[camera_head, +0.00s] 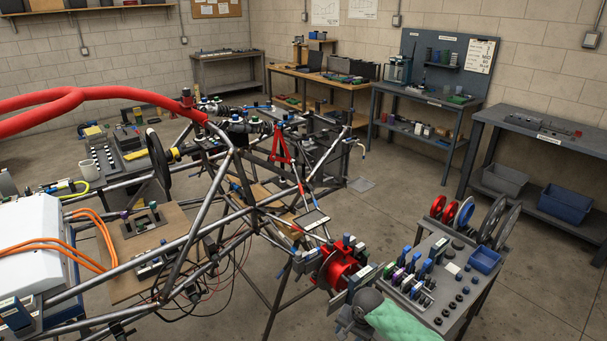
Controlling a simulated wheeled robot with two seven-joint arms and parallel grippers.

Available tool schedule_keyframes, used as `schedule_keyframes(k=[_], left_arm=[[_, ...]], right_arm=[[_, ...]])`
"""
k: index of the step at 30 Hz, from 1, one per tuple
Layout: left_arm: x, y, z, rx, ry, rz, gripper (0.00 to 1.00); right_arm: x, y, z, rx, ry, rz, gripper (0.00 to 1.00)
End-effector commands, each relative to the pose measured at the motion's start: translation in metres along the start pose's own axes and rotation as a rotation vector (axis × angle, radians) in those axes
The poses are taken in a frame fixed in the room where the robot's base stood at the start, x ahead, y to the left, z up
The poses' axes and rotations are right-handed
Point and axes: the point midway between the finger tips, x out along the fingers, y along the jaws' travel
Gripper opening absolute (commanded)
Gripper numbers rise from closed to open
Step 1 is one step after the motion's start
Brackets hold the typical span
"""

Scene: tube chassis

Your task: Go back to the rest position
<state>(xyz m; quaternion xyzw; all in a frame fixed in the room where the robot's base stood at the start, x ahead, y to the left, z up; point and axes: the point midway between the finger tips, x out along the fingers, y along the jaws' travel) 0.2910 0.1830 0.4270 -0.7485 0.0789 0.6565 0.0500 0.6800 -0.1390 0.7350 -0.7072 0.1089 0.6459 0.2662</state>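Neither of my grippers can be made out in the head view, and no arm of mine clearly shows. The tube chassis (190,239) of bare metal tubes fills the left and middle of the view. A thick red padded tube (120,93) arches over its upper left. A black steering wheel (156,160) stands inside the frame. A red hub part (338,268) sits at the chassis's near right end. A white box (32,250) with orange cables (92,236) lies at the left.
A grey cart (459,318) at the lower right carries tools, discs, a blue bin (485,260) and a green cloth (402,322). Workbenches (540,129) line the back and right walls. Open floor (400,190) lies between chassis and benches.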

Motion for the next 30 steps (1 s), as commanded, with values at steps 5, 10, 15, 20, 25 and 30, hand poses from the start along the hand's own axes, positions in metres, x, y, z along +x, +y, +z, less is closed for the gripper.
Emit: schedule_keyframes(k=[5, 10, 15, 20, 25, 30], left_arm=[[0.015, -0.002, 0.004, 0.002, 0.003, -0.003, 0.36], [0.027, -0.004, 0.006, 0.003, 0.007, -0.005, 0.36], [0.039, -0.006, 0.010, 0.005, 0.010, -0.008, 0.36], [0.051, -0.008, 0.013, 0.006, 0.014, -0.010, 0.36], [0.063, -0.010, 0.017, 0.008, 0.017, -0.012, 0.36], [0.074, -0.011, 0.021, 0.009, 0.019, -0.015, 0.36]], right_arm=[[0.061, 0.022, 0.026, -0.099, 0.015, -0.041, 0.49], [0.115, 0.053, 0.054, -0.197, 0.040, -0.058, 0.49], [0.168, 0.095, 0.089, -0.296, 0.066, -0.050, 0.49], [0.214, 0.144, 0.130, -0.392, 0.081, -0.022, 0.49], [0.259, 0.207, 0.187, -0.501, 0.083, 0.027, 0.49], [0.294, 0.272, 0.252, -0.615, 0.067, 0.085, 0.49]])
